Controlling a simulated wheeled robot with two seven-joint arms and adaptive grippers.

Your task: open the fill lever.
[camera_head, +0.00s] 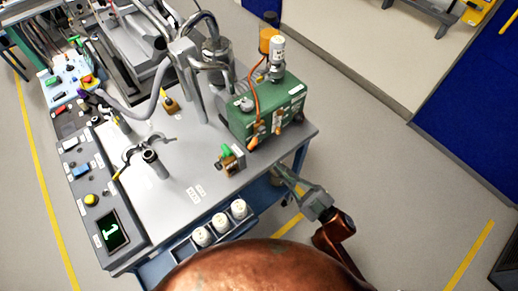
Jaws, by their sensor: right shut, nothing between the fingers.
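A small valve block (234,163) with a green handle (227,152) stands near the right front edge of the bench. It may carry the fill lever, but no readable label confirms this. Orange-tipped levers (254,141) sit on the front of a green box (270,108) behind it. My right gripper (281,172) is shut and empty, just off the bench's right edge. It is to the right of the valve block and apart from it, and its fingers point up and left toward the bench. My left gripper is not in view.
The bench top (185,172) is bare between the valve block and a short grey post (155,163). Three white containers (221,222) stand in a front rack. A control panel (112,230) lines the left side. Floor (400,190) is open at right. A copper-coloured curve hides the bottom middle.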

